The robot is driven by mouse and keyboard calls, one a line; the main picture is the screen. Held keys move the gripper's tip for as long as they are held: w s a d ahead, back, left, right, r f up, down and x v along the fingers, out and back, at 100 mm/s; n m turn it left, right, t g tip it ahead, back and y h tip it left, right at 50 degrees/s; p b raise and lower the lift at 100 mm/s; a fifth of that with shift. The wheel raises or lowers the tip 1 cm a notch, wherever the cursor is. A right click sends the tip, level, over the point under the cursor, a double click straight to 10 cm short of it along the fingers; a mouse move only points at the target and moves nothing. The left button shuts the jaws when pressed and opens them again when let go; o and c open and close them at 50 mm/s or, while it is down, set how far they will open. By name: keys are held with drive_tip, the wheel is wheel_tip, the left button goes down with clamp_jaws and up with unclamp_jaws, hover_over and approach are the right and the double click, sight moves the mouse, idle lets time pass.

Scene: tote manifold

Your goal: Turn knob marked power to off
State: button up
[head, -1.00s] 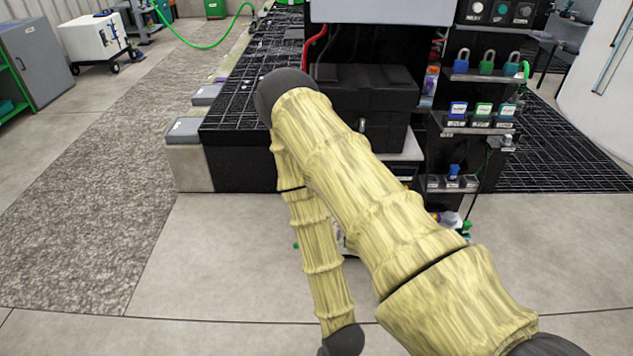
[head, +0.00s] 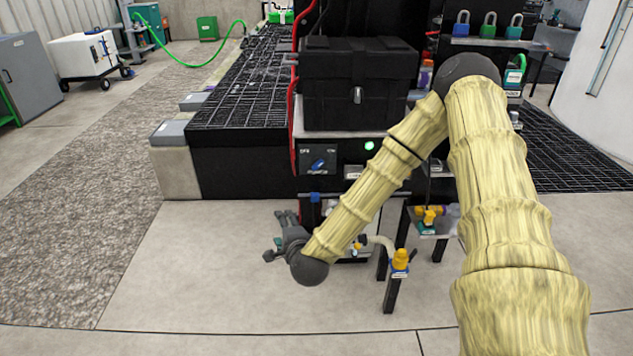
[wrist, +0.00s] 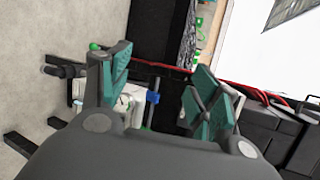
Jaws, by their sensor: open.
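The knob (head: 318,165) is a small blue handle on a dark panel (head: 332,155) below the black box in the head view. "OFF" can be read at the panel's upper left; the upper right label is too small to read surely. The knob's handle looks slanted. My gripper (head: 283,222) is below and left of the panel, apart from it, near floor level in the picture. In the wrist view my gripper (wrist: 160,92) has its teal-padded fingers spread, with nothing held between them. I cannot make out the knob in the wrist view.
The black box (head: 358,88) stands above the panel, with a green light (head: 369,146) to the right. A red hose (head: 293,110) runs down the left side. A yellow valve (head: 401,258) stands on a low post at right. Open floor (head: 200,270) lies left of my gripper.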

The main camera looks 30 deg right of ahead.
drive_tip(key=w+d+r+m+t+h+b, duration=0.1)
drive_tip(key=w+d+r+m+h+b, duration=0.2)
drive_tip(key=d+m, duration=0.25)
drive_tip(key=m+h+b, duration=0.3)
drive_tip(key=m+h, duration=0.1)
drive_tip(key=m, duration=0.1)
approach(317, 165)
drive_tip(key=b+x, duration=0.1)
drive_tip(key=x, duration=0.8)
drive_tip(key=shift+w+d+f+b, duration=0.1)
drive_tip(key=shift+w+b, duration=0.15)
drive_tip(key=shift+b, duration=0.05)
drive_tip(key=shift+t+y, duration=0.3)
drive_tip(key=shift+y, duration=0.1)
drive_tip(key=c, duration=1)
